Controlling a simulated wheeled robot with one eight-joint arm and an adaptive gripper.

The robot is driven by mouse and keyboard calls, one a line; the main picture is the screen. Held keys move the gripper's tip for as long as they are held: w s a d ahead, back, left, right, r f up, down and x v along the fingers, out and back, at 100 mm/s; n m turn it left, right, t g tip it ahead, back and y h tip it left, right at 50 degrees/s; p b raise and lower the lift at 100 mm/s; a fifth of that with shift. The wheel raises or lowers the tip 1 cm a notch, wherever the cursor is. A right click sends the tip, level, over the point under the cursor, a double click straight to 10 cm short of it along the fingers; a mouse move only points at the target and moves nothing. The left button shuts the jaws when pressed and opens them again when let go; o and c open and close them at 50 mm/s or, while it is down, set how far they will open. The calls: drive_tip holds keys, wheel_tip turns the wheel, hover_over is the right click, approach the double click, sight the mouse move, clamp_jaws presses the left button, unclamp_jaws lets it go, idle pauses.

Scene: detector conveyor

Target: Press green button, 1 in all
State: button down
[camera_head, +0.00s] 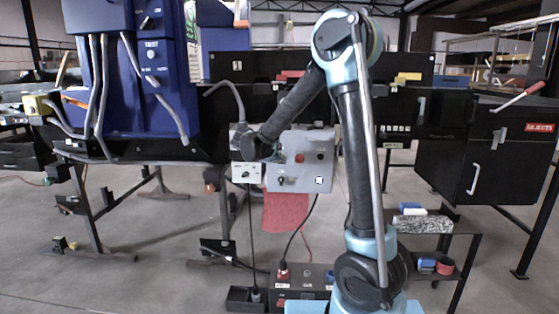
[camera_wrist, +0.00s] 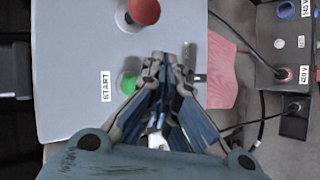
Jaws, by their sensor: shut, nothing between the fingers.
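The green button (camera_wrist: 128,83) shows in the wrist view on a grey control panel (camera_wrist: 75,45), beside a START label (camera_wrist: 105,87). My gripper (camera_wrist: 168,62) is shut and empty. Its fingertips are over the panel, just right of and slightly above the green button in the picture, and its left finger overlaps the button's right edge. I cannot tell whether they touch. In the head view my arm reaches the panel (camera_head: 322,147) from above, and I cannot make out the green button there.
A red button (camera_wrist: 143,11) sits on the panel above the green one in the wrist view. A red cloth (camera_head: 285,212) hangs below the panel. Black boxes with cables (camera_wrist: 275,45) stand beyond. A blue detector cabinet (camera_head: 155,60) is at left, and a REJECTS bin (camera_head: 470,155) at right.

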drive_tip(key=s, duration=0.3)
drive_tip(key=shift+s, duration=0.2)
idle(0.5)
drive_tip(key=s+d+f+m+g+y, duration=0.15)
drive_tip(key=s+d+m+g, duration=0.4)
drive_tip(key=s+d, duration=1.4)
drive_tip(key=s+d+f+m+g+y, duration=0.1)
drive_tip(key=s+d+f+m+y, duration=0.1)
drive_tip(key=s, duration=0.7)
drive_tip(key=s+d+f+m+y, duration=0.2)
drive_tip(key=s+f+m+y, duration=0.1)
drive_tip(key=s+f, duration=0.4)
drive_tip(key=s+m, duration=0.1)
drive_tip(key=s, duration=0.2)
drive_tip(key=shift+d+f+g, duration=0.15)
drive_tip(key=shift+f+g, duration=0.1)
drive_tip(key=shift+g, duration=0.1)
drive_tip(key=shift+m, duration=0.25)
